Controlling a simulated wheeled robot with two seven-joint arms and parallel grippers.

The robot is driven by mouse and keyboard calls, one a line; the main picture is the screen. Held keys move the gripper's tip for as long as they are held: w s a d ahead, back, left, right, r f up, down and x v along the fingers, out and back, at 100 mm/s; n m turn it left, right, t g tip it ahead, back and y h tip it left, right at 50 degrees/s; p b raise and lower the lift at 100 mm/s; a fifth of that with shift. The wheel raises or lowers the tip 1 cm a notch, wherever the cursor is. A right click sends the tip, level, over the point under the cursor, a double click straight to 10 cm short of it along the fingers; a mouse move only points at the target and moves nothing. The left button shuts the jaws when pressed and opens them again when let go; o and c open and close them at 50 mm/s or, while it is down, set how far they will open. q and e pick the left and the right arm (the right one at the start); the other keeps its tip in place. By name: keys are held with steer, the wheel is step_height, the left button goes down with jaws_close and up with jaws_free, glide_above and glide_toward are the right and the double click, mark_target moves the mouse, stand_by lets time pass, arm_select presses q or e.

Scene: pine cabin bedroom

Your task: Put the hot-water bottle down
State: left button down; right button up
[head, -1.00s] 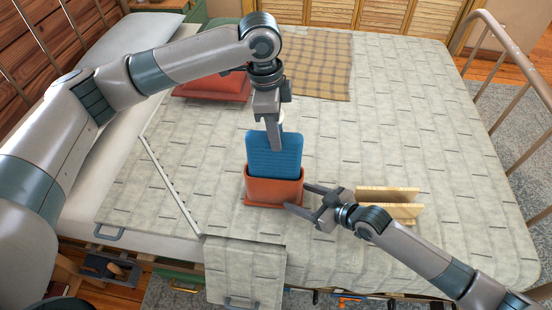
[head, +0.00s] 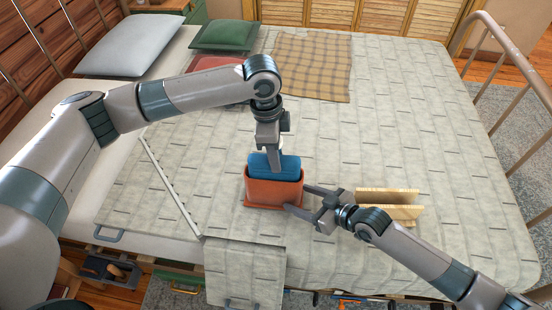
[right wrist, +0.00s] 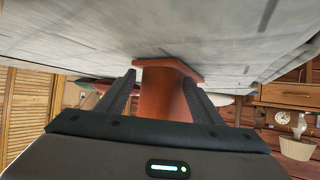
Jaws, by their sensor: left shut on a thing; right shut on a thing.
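The blue hot-water bottle (head: 288,166) stands upright in the orange holder (head: 270,192) on the bed, with only its top part showing above the rim. Its lower part is hidden inside the holder. My left gripper (head: 274,160) points down from above and is shut on the bottle's top. My right gripper (head: 296,198) comes in from the right and is shut on the holder's right side. The right wrist view shows the holder (right wrist: 162,95) between the two fingers of this gripper.
A cream-coloured wooden stand (head: 388,197) is on the bed just right of my right gripper. A red cushion (head: 215,88), a green cushion (head: 226,36) and a checked blanket (head: 312,65) lie farther back. The right side of the bed is clear.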

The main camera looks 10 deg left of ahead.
arm_select(q)
steer(key=shift+f, duration=0.85)
steer(key=shift+f, duration=0.15)
steer(key=c, duration=1.4)
jaws_free()
steer(key=shift+o, duration=0.2)
steer(key=r, duration=0.4)
steer(key=a+r, duration=0.1)
steer(key=r, duration=0.7)
steer(key=shift+a+r, duration=0.15)
steer(key=shift+a, duration=0.05)
arm_select(e)
steer(key=o, duration=1.2)
